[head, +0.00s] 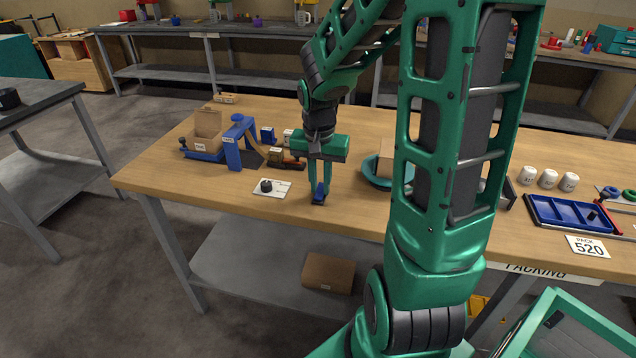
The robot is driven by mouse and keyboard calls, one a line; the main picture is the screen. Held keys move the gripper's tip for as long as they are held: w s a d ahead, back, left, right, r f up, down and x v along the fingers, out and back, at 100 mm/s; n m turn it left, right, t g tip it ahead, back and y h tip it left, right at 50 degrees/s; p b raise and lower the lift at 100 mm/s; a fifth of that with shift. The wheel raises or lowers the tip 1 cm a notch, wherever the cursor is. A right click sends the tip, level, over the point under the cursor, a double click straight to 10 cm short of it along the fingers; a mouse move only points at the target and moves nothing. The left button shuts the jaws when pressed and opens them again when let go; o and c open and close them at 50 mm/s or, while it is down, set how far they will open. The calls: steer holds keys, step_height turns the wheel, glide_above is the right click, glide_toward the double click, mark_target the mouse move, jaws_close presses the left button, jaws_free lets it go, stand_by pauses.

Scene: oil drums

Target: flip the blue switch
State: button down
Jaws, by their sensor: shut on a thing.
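My gripper (319,190) points straight down over the front part of the wooden packing table (225,185).
A white plate with a black knob (267,186) lies just left of my gripper. White jars (548,178) and a blue tray (570,214) are at the right.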

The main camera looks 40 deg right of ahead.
mark_target(318, 194)
steer(key=shift+w+a, duration=0.15)
steer(key=shift+a, duration=0.05)
steer(key=c, duration=1.8)
jaws_free()
steer(key=shift+o, duration=0.8)
steer(key=shift+d, duration=0.1)
step_height(318, 194, up, 11)
steer(key=a, duration=0.1)
steer(key=shift+s+f, duration=0.2)
steer(key=shift+s, duration=0.15)
